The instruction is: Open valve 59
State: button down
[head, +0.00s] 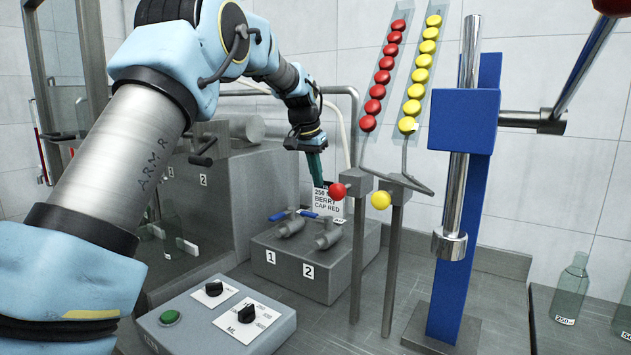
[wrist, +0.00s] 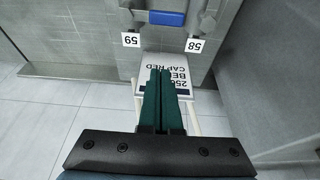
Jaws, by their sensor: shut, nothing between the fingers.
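In the wrist view, the label 59 (wrist: 131,40) appears upside down at the top, left of the label 58 (wrist: 194,45). A grey valve body (wrist: 130,14) is partly visible above label 59, cut by the frame edge. A blue lever (wrist: 167,18) lies crosswise between the two valve positions; I cannot tell which valve it belongs to. My gripper (wrist: 162,72) has green fingers shut together and empty, pointing toward the labels, apart from the lever. In the head view my gripper (head: 318,183) points down behind the block with valves 1 and 2; valve 59 is not identifiable there.
A card (head: 328,204) reading BERRY CAP RED stands near my gripper. The valve block (head: 325,285) with labels 1 and 2 has blue levers. A control box (head: 215,325), red and yellow cap chutes (head: 384,75), and a blue press column (head: 470,200) stand nearby.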

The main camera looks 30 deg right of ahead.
aim_at(309, 214)
jog(key=shift+s+a+f+p, duration=0.1)
jog(key=shift+a+f+p, duration=0.1)
jog(key=shift+f+p, duration=0.75)
jog(key=shift+s+a+f+p, duration=0.2)
jog(key=shift+f+p, duration=0.1)
jog(key=shift+f, duration=1.2)
jog(key=shift+s+a+f+p, duration=0.1)
jog(key=shift+a+f+p, duration=0.1)
jog(key=shift+f+p, duration=0.75)
jog(key=shift+f+b, duration=0.3)
jog(key=shift+b, duration=0.05)
